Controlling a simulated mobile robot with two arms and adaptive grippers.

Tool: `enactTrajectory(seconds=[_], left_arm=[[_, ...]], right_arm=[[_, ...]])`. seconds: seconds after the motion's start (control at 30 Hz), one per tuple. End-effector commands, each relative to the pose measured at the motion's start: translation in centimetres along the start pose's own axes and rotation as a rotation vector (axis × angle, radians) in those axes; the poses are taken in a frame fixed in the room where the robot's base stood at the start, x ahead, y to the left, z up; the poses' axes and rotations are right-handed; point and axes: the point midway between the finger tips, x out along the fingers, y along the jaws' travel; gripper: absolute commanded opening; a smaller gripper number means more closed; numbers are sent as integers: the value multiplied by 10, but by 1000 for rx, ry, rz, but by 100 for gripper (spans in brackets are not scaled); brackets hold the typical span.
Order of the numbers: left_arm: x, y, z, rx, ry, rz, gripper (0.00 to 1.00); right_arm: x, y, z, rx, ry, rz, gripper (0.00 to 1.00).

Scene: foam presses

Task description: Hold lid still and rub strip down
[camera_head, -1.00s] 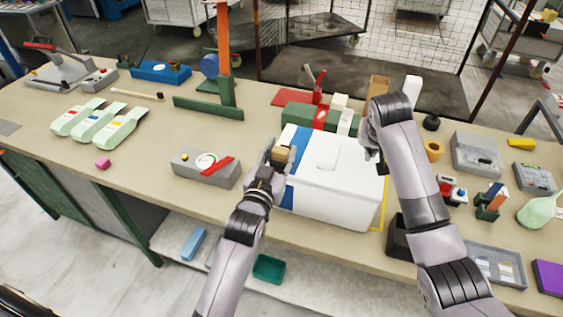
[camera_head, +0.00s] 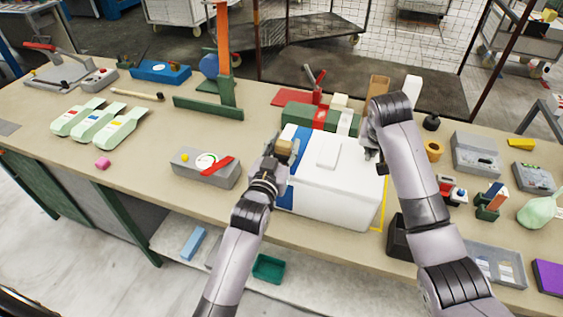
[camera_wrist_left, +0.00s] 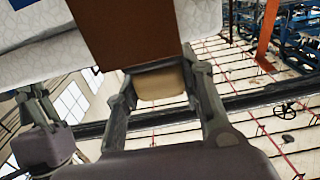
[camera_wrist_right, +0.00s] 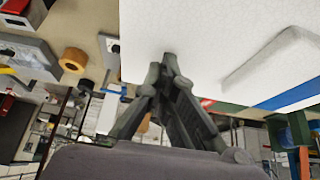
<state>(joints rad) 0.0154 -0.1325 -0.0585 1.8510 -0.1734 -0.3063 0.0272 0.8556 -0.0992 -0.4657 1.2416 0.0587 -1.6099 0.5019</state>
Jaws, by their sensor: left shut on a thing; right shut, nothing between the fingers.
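The white foam box with its lid (camera_head: 345,162) stands on the bench in front of me. A blue strip (camera_head: 285,197) lies across the lid's left part; it also shows at the right edge of the right wrist view (camera_wrist_right: 290,97). My left gripper (camera_head: 280,150) is shut on a tan block (camera_head: 285,146), at the strip's left side; the block shows between its fingers in the left wrist view (camera_wrist_left: 159,82). My right gripper (camera_wrist_right: 168,60) is shut and empty, its tips at the white lid surface. Whether either touches the lid is unclear.
A grey box with a red-handled tool (camera_head: 205,167) stands left of the foam box. Green and red blocks (camera_head: 315,115) lie behind it. A dark open bin (camera_head: 400,238) is at its right. The bench front-left is mostly clear.

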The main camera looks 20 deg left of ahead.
Motion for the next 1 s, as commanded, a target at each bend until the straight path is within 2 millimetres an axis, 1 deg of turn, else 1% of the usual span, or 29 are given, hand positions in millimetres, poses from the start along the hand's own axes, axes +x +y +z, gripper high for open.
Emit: enactTrajectory(seconds=[0.03, 0.23, 0.57, 0.9, 1.0], left_arm=[[0, 0, -3, 0, 3, 0, 13], [0, 0, -14, 0, 4, 0, 13], [-3, 0, -14, 0, 3, 0, 13], [-35, -1, -13, 0, 2, 1, 13], [-42, -1, -14, 0, 3, 1, 13]], right_arm=[[5, 1, 6, 0, -15, 5, 0], [5, 1, 6, 0, -15, 5, 0], [5, 2, 6, 0, -14, 5, 0], [5, 2, 6, 0, -14, 5, 0], [5, 2, 6, 0, -14, 5, 0]])
